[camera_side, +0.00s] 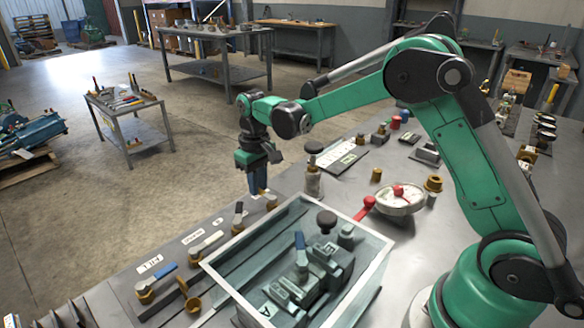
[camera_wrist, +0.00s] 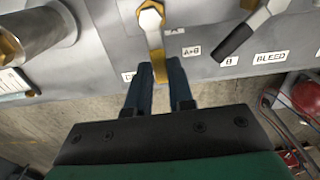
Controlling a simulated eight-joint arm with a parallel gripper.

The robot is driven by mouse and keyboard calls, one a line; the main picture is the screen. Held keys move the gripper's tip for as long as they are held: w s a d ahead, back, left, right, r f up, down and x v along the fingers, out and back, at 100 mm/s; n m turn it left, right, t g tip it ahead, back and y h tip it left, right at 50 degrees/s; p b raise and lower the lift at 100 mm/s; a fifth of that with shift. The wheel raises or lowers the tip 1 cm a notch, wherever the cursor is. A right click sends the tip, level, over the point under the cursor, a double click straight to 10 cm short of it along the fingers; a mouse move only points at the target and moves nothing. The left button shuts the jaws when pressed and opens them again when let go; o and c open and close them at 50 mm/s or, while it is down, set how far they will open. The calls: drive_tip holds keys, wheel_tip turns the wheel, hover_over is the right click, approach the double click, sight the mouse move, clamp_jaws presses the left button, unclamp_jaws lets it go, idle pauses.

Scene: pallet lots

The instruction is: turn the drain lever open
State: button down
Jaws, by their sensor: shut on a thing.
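The drain lever (camera_wrist: 158,52) is a brass handle on a hex-topped valve in the wrist view, pointing down toward the bench edge. The label beside it is mostly covered by a finger; only its first letter, which looks like D, shows. My gripper (camera_wrist: 161,76) has its two blue fingers on either side of the handle's end and is shut on it. In the side view my gripper (camera_side: 258,187) is low at the bench's far edge, pointing down, beside a small brass part. How far the lever is turned is hard to tell.
A dark-handled lever (camera_wrist: 240,36) by the BLEED label sits to the right in the wrist view. In the side view, a blue-handled lever (camera_side: 156,277) and a pale-handled lever (camera_side: 207,243) line the edge. An open-topped clear-walled box (camera_side: 228,287) stands close by.

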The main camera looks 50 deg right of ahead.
drive_tip(key=c, duration=0.8)
unclamp_jaws()
drive_tip(key=shift+r, duration=2.85)
drive_tip(key=shift+s+a+r, duration=0.1)
drive_tip(key=shift+s+r, duration=0.1)
drive_tip(key=shift+r, duration=0.05)
drive_tip(key=s+r+t, duration=0.1)
drive_tip(key=s+t, duration=0.1)
drive_tip(key=s, duration=0.2)
drive_tip(key=s+a+r+t, duration=0.1)
drive_tip(key=s+t, duration=0.1)
drive_tip(key=s, duration=0.3)
drive_tip(key=s+r+t, duration=0.1)
drive_tip(key=s+t, duration=0.1)
drive_tip(key=s, duration=0.3)
drive_tip(key=shift+a+r+t, duration=0.15)
drive_tip(key=shift+a+t, duration=0.15)
drive_tip(key=shift+a, duration=0.05)
drive_tip(key=shift+s+f+t, duration=0.3)
drive_tip(key=shift+s+f, duration=0.1)
drive_tip(key=shift+s, duration=0.05)
